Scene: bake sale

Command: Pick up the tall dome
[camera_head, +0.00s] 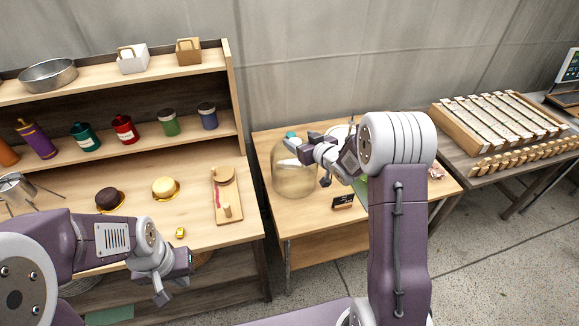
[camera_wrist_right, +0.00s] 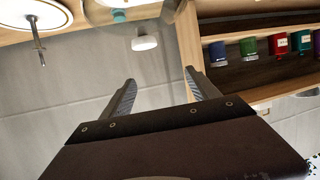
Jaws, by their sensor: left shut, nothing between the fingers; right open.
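The tall dome (camera_head: 293,178) is a clear, amber-tinted glass cover standing upright on the low wooden table, left of its middle. Its pale round knob also shows in the right wrist view, on the dome (camera_wrist_right: 145,42) beyond the fingers. My right gripper (camera_head: 308,156) is open and empty at the upper right of the dome, overlapping it in the head view. In the right wrist view my right gripper (camera_wrist_right: 160,78) shows both fingers apart, with the knob clear of them. My left gripper (camera_head: 177,280) is shut and empty, low in front of the left counter.
The left shelf unit (camera_head: 232,100) stands close beside the table, with jars, cakes and a board (camera_head: 228,185). A small black sign (camera_head: 343,201) stands at the table's front. A white plate on a stem (camera_wrist_right: 35,12) is near the dome.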

